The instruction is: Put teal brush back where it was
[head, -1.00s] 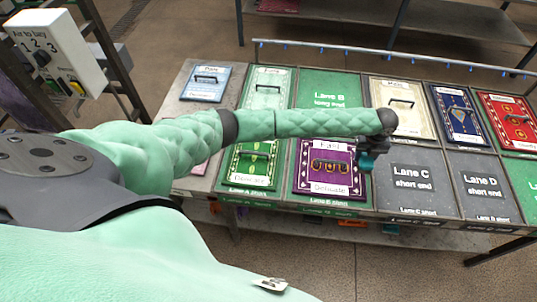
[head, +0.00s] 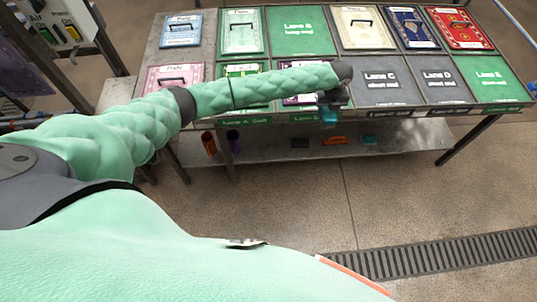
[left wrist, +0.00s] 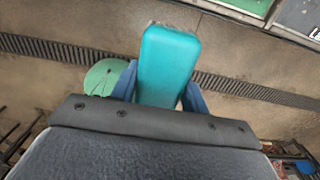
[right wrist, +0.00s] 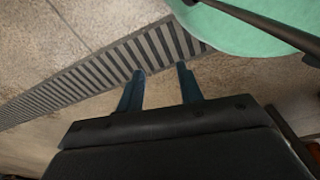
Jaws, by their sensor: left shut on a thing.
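The teal brush (left wrist: 168,65) is held between the two blue fingers of my left gripper (left wrist: 158,85). In the head view the left gripper (head: 332,102) is at the front edge of the table, with the brush (head: 329,117) hanging below it, apart from the lower shelf (head: 270,150). My right gripper (right wrist: 160,84) is open and empty above the floor in the right wrist view. It does not show in the head view.
The table carries several coloured mats and grey lane panels (head: 382,80). On its lower shelf lie an orange brush (head: 335,140), a small blue-teal item (head: 370,139), a dark block (head: 299,142) and two cylinders, one purple (head: 233,140). A floor grate (head: 450,255) crosses the open floor.

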